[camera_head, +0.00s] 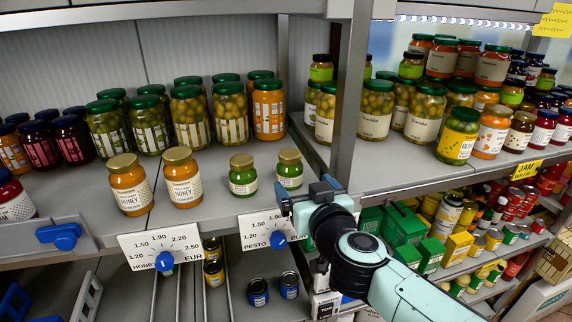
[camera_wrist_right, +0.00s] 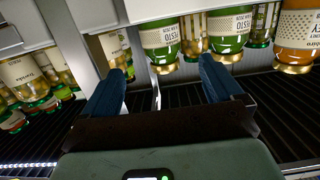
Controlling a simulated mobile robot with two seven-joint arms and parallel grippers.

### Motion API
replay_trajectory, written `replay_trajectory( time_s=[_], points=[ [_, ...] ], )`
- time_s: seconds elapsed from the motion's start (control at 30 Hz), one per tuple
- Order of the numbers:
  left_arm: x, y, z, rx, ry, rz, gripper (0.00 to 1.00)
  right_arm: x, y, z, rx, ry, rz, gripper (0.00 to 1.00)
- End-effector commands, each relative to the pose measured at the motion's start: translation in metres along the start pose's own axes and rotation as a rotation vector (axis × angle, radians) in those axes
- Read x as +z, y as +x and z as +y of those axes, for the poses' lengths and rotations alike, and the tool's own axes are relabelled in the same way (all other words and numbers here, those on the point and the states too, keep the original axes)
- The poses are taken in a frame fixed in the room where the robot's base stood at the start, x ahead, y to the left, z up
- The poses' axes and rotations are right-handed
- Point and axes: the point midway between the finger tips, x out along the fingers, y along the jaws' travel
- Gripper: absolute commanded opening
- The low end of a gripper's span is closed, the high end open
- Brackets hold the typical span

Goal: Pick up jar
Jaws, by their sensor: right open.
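Two small green pesto jars with gold lids, one (camera_head: 243,176) and another (camera_head: 289,170), stand upright near the front of the shelf in the head view. Two larger orange honey jars, one (camera_head: 129,186) and one (camera_head: 182,178), stand to their left. My right gripper (camera_head: 309,194) is at the shelf's front edge, just right of and below the right pesto jar. In the right wrist view, which is upside down, the gripper (camera_wrist_right: 160,82) has its two blue fingers spread with nothing between them. Pesto jars (camera_wrist_right: 159,42) appear beyond the fingertips. My left gripper is not in view.
A grey upright post (camera_head: 349,90) stands right of the pesto jars. Several green-lidded jars (camera_head: 190,118) stand in rows behind. Price dials, one for honey (camera_head: 164,247) and one for pesto (camera_head: 266,229), hang on the front edge. Bare shelf surrounds the pesto jars.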

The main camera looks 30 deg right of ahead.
Motion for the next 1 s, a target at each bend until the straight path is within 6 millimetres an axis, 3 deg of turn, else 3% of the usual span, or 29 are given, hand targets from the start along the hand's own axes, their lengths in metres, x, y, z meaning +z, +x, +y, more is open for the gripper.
replay_trajectory(
  time_s=[0.1,0.3,0.57,0.83,1.0],
  points=[
    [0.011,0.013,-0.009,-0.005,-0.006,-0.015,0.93,0.009,0.024,0.000,0.000,-0.001,-0.011,0.93],
    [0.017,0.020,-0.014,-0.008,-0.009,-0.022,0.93,0.007,0.059,0.000,0.001,0.001,-0.008,0.93],
    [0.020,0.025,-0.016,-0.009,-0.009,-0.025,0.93,0.006,0.078,-0.001,0.001,-0.001,-0.006,0.93],
    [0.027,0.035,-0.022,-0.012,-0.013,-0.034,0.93,0.010,0.116,-0.003,0.001,0.001,-0.007,0.93],
    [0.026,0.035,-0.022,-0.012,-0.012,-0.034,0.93,0.009,0.124,-0.003,0.001,0.001,-0.005,0.93]
  ],
)
